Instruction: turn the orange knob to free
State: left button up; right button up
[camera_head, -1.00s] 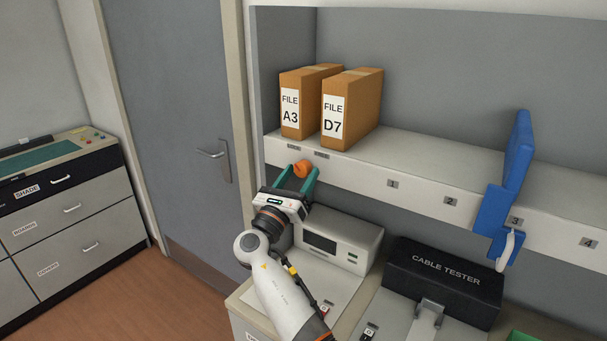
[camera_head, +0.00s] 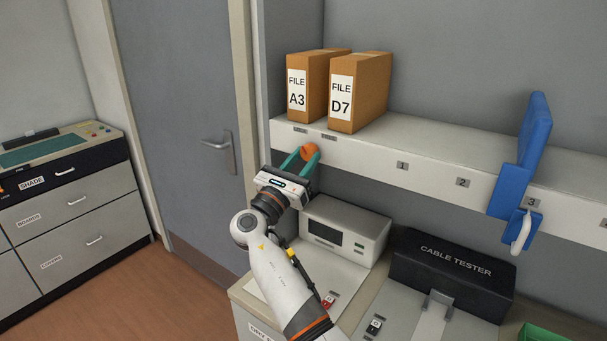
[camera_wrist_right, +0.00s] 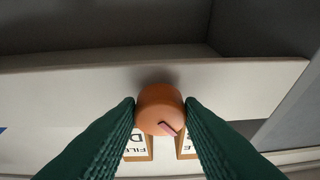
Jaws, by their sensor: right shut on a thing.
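The orange knob (camera_head: 309,151) sits on the front face of the shelf (camera_head: 370,165), below the file boxes, under two small grey labels. My right gripper (camera_head: 304,156) reaches up to it, with its green fingers on either side. In the right wrist view the orange knob (camera_wrist_right: 160,108) is round, with a pinkish pointer mark slanting towards the lower right of its face. The fingers of my right gripper (camera_wrist_right: 160,112) touch it from left and right and are shut on it. The label text is too small to read. My left gripper is not in view.
File boxes A3 (camera_head: 318,82) and D7 (camera_head: 362,90) stand on the shelf above. A blue clamp-like holder (camera_head: 513,190) hangs on the shelf edge at right. Below are a white device (camera_head: 345,232) and a black cable tester (camera_head: 452,266). A door (camera_head: 190,120) is at left.

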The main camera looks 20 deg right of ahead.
jog(key=m+g+b, duration=0.1)
jog(key=m+b, duration=0.2)
jog(key=m+g+h+b, duration=0.1)
jog(key=m+g+b, duration=0.1)
jog(key=m+b, duration=0.1)
jog(key=m+g+h+b, duration=0.1)
jog(key=m+b, duration=0.2)
jog(key=shift+w+a+f+g, duration=0.1)
jog(key=shift+w+a+g, duration=0.1)
jog(key=shift+w+g, duration=0.1)
jog(key=shift+m+b, duration=0.6)
jog(key=shift+m, duration=0.2)
jog(key=shift+r+m+g+b, duration=0.25)
jog(key=shift+m+g+b, duration=0.2)
jog(key=shift+m+g, duration=0.55)
jog(key=m, duration=0.2)
jog(key=shift+a+r+m+g, duration=0.1)
jog(key=shift+r+m+g, duration=0.05)
jog(key=shift+m+g, duration=0.25)
jog(key=shift+w+r+m+g, duration=0.15)
jog(key=shift+m+g, duration=0.15)
jog(key=shift+m, duration=0.6)
jog(key=shift+r+m+g+y+p, duration=0.1)
jog(key=shift+m+g+y+p, duration=0.45)
jog(key=shift+m, duration=1.15)
jog(key=o, duration=1)
jog(key=shift+w, duration=0.1)
